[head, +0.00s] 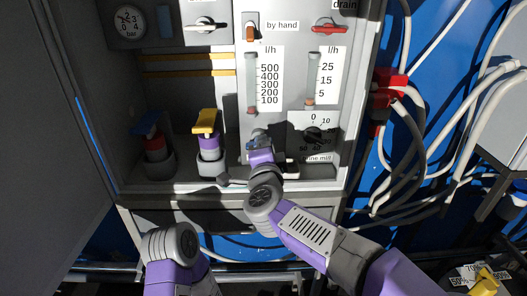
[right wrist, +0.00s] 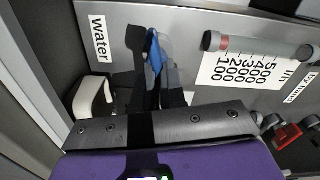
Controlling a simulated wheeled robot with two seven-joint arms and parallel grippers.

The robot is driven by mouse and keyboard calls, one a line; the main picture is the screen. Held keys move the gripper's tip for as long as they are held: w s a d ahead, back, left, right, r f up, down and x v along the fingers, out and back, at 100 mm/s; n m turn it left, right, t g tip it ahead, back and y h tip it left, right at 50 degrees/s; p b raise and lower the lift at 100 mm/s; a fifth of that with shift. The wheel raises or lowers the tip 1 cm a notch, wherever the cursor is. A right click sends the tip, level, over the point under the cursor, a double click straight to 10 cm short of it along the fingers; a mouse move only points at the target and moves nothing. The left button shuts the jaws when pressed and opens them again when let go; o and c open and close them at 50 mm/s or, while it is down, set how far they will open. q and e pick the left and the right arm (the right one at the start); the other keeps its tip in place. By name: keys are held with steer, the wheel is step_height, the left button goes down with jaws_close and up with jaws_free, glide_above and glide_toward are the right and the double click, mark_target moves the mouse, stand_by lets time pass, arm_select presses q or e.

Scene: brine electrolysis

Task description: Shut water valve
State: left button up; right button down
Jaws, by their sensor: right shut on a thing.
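The water valve shows a blue handle (right wrist: 154,55) in the right wrist view, beside a label reading "water" (right wrist: 100,40). In the head view it is mostly hidden by my right gripper (head: 258,143), below the left flow tube. My right gripper's dark fingers, also in the right wrist view (right wrist: 155,85), are shut on the blue handle. The handle's exact turn angle is hard to tell. My left arm shows at the bottom of the head view, but its gripper cannot be made out.
The left flow tube (head: 251,82) is above, a black brine mill knob (head: 313,134) to the right. A yellow-topped unit (head: 206,122) and a blue-topped unit (head: 147,124) stand left. A red drain handle (head: 329,27) is higher. White hoses (head: 405,125) hang at the right.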

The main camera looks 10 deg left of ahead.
steer(key=shift+f+m+b, duration=0.15)
steer(key=shift+m+b, duration=0.5)
steer(key=shift+m, duration=0.95)
steer(key=c, duration=1.2)
jaws_free()
steer(key=v, duration=0.7)
steer(key=shift+s, duration=0.35)
steer(key=shift+d, duration=0.1)
